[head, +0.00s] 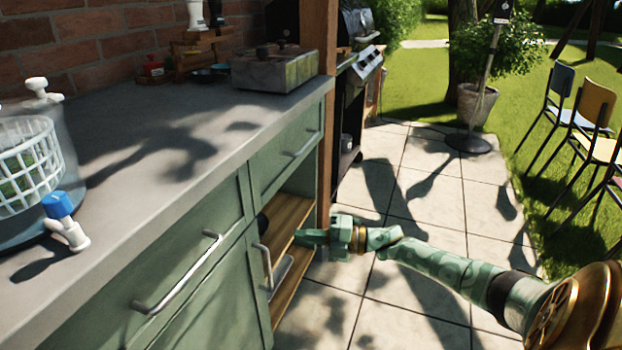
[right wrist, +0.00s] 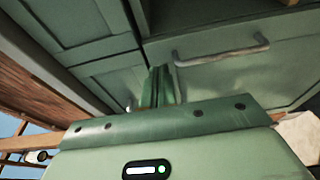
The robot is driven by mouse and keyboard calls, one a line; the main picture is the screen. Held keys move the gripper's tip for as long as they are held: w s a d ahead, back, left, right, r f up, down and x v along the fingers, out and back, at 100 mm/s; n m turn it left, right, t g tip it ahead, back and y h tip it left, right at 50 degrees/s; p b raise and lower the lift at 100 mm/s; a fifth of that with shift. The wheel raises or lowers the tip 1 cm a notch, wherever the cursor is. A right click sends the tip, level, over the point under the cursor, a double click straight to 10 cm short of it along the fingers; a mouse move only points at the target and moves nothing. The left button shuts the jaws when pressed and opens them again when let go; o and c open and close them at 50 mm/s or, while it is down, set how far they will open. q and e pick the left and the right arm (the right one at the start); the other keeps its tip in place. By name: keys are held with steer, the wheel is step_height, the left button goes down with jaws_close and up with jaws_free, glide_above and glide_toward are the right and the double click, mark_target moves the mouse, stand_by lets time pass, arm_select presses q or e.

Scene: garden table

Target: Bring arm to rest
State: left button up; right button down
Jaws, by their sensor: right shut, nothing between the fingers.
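My right arm (head: 440,262) reaches in from the right of the head view, over the paving. My right gripper (head: 305,237) is shut and empty, its fingers pointing left in front of the open shelf of the green cabinet (head: 190,285). In the right wrist view the shut fingers (right wrist: 162,88) stand before green cabinet fronts, near a metal handle (right wrist: 220,55). I cannot tell whether they touch anything. My left gripper is not in view.
The grey countertop (head: 150,130) bears a clear tub with a white basket (head: 30,165), a blue-topped tap (head: 62,212) and a grey box (head: 275,68). A wooden post (head: 320,130) stands beyond the cabinet. A lamp stand (head: 468,143) and chairs (head: 590,110) are farther off. The paving (head: 430,190) is largely clear.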

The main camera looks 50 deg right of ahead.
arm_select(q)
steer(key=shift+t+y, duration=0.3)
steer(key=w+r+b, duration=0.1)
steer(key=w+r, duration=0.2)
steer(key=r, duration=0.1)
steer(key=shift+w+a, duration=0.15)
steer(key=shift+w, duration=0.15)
arm_select(e)
steer(key=d, duration=0.6)
steer(key=shift+w, duration=0.35)
